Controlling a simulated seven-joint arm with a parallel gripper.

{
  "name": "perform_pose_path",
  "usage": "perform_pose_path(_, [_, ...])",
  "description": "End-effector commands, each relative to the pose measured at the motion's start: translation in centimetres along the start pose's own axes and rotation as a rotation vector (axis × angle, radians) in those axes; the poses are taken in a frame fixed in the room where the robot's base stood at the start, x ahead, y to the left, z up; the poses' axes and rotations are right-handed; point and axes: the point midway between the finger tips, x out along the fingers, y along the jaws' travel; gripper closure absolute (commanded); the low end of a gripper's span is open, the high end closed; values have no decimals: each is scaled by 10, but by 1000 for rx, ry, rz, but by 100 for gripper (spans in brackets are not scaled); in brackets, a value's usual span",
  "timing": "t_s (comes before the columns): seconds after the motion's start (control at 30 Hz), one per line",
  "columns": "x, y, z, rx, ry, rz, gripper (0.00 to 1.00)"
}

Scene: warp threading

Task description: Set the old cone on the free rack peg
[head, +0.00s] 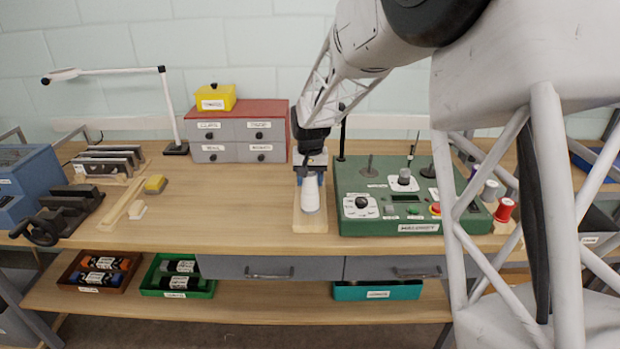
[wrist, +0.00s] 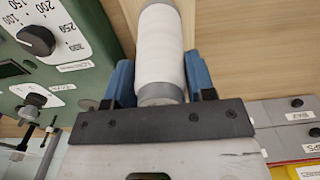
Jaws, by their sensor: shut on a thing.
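A white cone (head: 310,194) is held between the blue fingers of my gripper (head: 311,172), over a pale wooden board (head: 300,222) at the bench's front. In the wrist view the white cone (wrist: 161,42), with grey ends, lies between the fingers of my gripper (wrist: 160,82). The head view does not show clearly whether the cone touches the board. A rack with a wooden base (head: 509,238) stands at the right, bearing a red cone (head: 504,210) and a grey cone (head: 489,192). My arm hides part of this rack, and I cannot make out a free peg.
A green machine (head: 385,215) with knobs and upright posts stands close right of the cone. Grey drawers (head: 232,137) with a yellow box (head: 215,97) on top stand behind it at left. A lamp (head: 165,110) stands at left.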

Motion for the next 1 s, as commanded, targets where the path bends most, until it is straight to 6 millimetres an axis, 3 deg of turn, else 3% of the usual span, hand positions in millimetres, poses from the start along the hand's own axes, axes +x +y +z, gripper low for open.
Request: perform_pose_path(1.0, [9, 0, 0, 0, 0, 0, 67])
